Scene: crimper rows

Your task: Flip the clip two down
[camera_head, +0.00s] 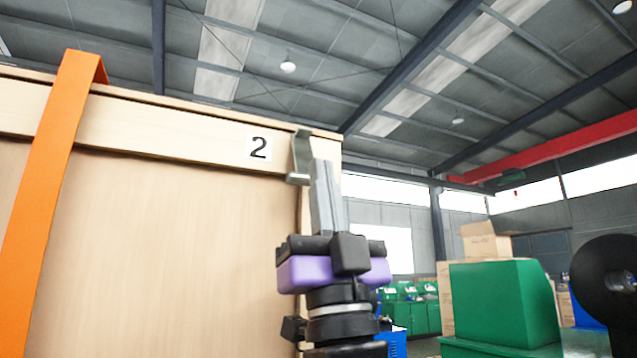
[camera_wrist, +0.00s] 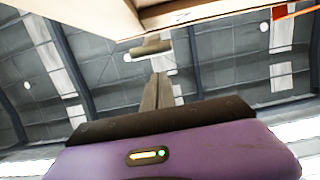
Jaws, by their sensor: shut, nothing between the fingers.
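Clip two is a small grey-green metal clip (camera_head: 301,158) at the upper right corner of a wooden crate (camera_head: 190,210), just right of a white label with the number 2 (camera_head: 258,147). In the head view its upper end reaches the crate's top edge and its lower end bends outward. My gripper (camera_head: 322,170) points up with its fingers together and empty, just right of the clip's lower end; whether they touch I cannot tell. In the wrist view the closed fingertips (camera_wrist: 158,80) are below the clip (camera_wrist: 151,46), which hangs near the crate's edge.
An orange strap (camera_head: 45,170) runs down the crate's left part. Right of the crate is open hall, with a green machine (camera_head: 503,303), cardboard boxes (camera_head: 485,242) and green cabinets (camera_head: 425,315) farther off. Above the crate is free room under the roof.

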